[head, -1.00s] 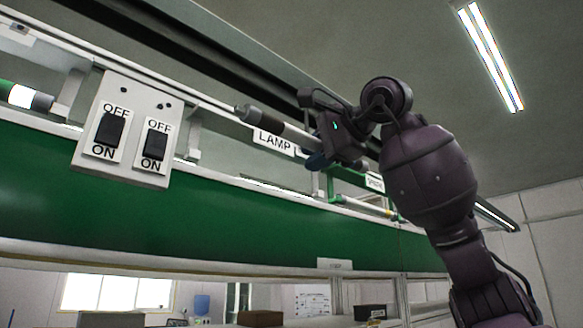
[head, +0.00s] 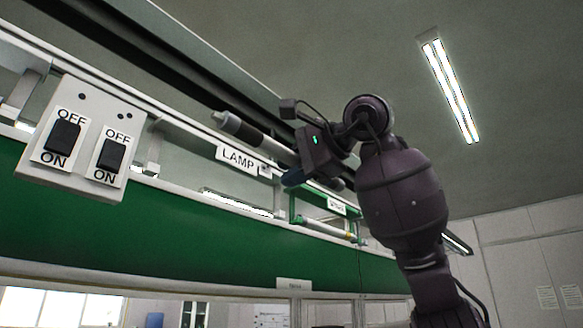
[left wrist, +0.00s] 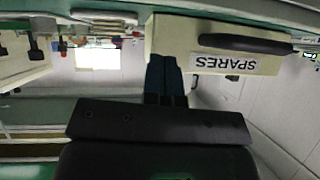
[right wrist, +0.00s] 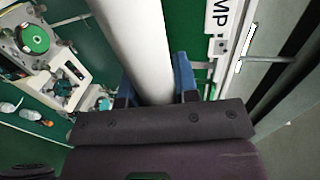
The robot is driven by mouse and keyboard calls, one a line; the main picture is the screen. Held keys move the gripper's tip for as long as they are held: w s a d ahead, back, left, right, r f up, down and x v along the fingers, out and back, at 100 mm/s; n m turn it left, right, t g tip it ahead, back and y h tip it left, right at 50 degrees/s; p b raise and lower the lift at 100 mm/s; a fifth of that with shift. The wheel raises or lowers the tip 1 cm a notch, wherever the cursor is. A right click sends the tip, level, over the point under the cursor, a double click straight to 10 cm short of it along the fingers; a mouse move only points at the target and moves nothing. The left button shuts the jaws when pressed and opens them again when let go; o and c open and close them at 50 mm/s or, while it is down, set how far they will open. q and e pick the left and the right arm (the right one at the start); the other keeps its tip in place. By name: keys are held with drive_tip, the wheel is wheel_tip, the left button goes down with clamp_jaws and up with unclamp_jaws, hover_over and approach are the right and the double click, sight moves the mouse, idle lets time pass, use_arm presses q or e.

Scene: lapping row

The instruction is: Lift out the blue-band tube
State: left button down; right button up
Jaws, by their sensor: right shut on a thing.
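A switch panel (head: 80,140) is on the left of the green panel (head: 150,230). A LAMP label (head: 240,159) is on the rail below the tube. A green bracket with another tube (head: 325,230) is at lower right. A machine with a green disc (right wrist: 35,40) lies below.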

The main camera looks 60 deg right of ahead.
drive_tip(key=shift+r, duration=0.1)
idle(0.5)
drive_tip(key=shift+f+p+v, duration=0.15)
drive_tip(key=shift+p+v, duration=0.1)
drive_tip(key=shift+v, duration=0.45)
drive_tip(key=shift+f+p+v, duration=0.15)
drive_tip(key=shift+p+v, duration=0.05)
drive_tip(key=shift+v, duration=0.55)
drive_tip(key=f+p+v, duration=0.1)
drive_tip(key=v, duration=0.5)
drive_tip(key=shift+s+f, duration=0.2)
drive_tip(key=shift+w+a, duration=0.1)
